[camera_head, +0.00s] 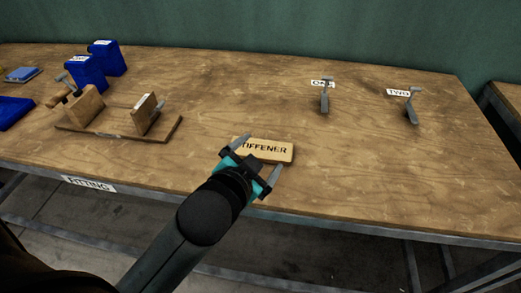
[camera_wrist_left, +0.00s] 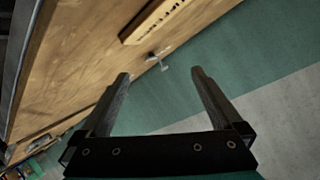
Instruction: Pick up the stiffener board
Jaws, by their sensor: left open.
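The stiffener board (camera_head: 265,150) is a small light wooden block lettered "STIFFENER", lying on the wooden bench near its front edge. My left gripper (camera_head: 256,161) is at the board's near left side, over part of it, and hides some of the lettering. In the left wrist view the board (camera_wrist_left: 155,18) is cut off by the top edge, beyond the fingertips. The left gripper (camera_wrist_left: 160,75) is open there, with nothing between its fingers. My right gripper is not in view.
Two grey metal tools (camera_head: 325,98) (camera_head: 411,108) stand by labels "ONE" and "TWO" at the back right. A wooden fixture (camera_head: 112,133) with upright blocks is at left, near blue containers (camera_head: 106,57). A "FITTING" label (camera_head: 88,184) is on the front edge. The bench's middle is mostly clear.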

